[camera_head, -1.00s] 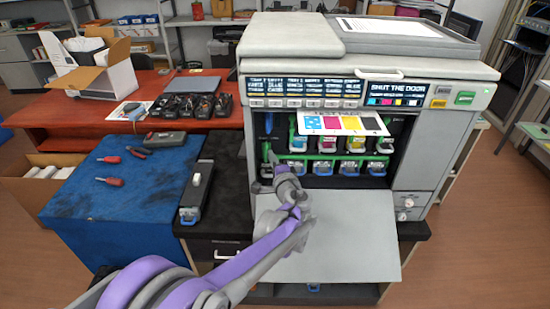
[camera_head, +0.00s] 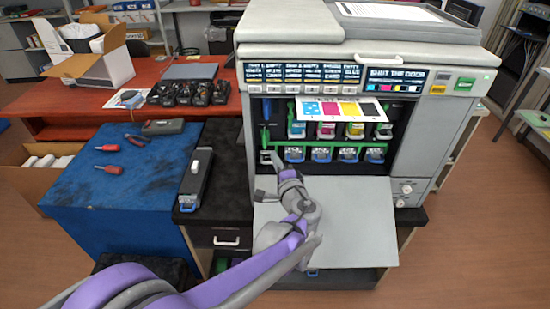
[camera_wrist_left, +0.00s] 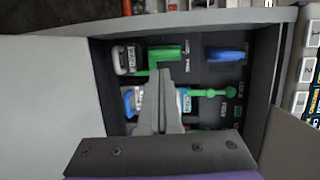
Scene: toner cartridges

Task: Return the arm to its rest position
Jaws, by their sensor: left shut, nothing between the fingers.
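My left arm comes in from the bottom left in the head view. Its left gripper (camera_head: 275,160) is in front of the lower left of the printer's open bay, above the lowered door (camera_head: 350,220). In the left wrist view the gripper's fingers (camera_wrist_left: 160,95) are together with nothing between them, pointing at the bay. The printer (camera_head: 340,60) has an upper and a lower row of toner cartridges (camera_head: 325,130), with green and blue levers. The fingers hide part of the bay in the wrist view. My right gripper is not in view.
A blue-topped cabinet (camera_head: 120,175) with screwdrivers (camera_head: 108,148) stands left of the printer. A long black cartridge (camera_head: 196,178) lies on the dark counter between them. A red desk (camera_head: 50,95) with a cardboard box (camera_head: 100,68) is behind. A colour chart (camera_head: 340,108) hangs over the bay.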

